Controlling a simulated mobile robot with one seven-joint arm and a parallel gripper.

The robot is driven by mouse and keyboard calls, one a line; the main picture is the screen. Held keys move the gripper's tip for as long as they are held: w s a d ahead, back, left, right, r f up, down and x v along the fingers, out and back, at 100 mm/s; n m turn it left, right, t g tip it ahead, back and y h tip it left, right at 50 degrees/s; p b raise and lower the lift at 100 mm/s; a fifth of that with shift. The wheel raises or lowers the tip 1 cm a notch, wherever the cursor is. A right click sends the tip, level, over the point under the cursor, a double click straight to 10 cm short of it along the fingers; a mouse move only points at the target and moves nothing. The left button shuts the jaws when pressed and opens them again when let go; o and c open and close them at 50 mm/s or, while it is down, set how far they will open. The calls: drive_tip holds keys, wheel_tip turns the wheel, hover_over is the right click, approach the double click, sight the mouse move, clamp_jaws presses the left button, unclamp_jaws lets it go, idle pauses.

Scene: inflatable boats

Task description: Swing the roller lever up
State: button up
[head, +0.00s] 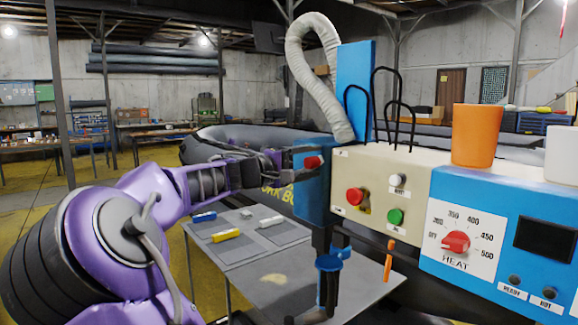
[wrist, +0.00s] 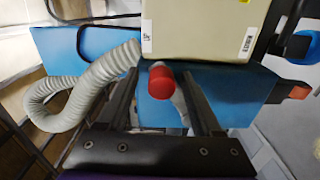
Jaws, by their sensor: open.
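A red round knob (head: 313,162), which looks like the roller lever's end, stands out at the left end of the cream control box, against a blue plate (head: 313,195). It also shows in the wrist view (wrist: 161,83), between the two dark fingers. My gripper (head: 300,160) reaches in from the left, open, with its fingers on either side of the knob. In the wrist view my gripper (wrist: 160,76) shows a gap between each finger and the knob. The lever's shaft is hidden behind the knob.
The cream box (head: 375,185) carries red and green buttons. A blue heat unit (head: 490,240) with an orange cup (head: 476,135) is at right. A grey hose (head: 300,60) rises above. A grey table (head: 265,265) with small tools is below, and an orange handle (head: 388,262) hangs beneath the box.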

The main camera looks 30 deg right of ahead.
drive_tip(key=s+a, duration=0.1)
drive_tip(key=a, duration=1.6)
drive_tip(key=shift+s+b, duration=0.15)
drive_tip(key=shift+b, duration=0.15)
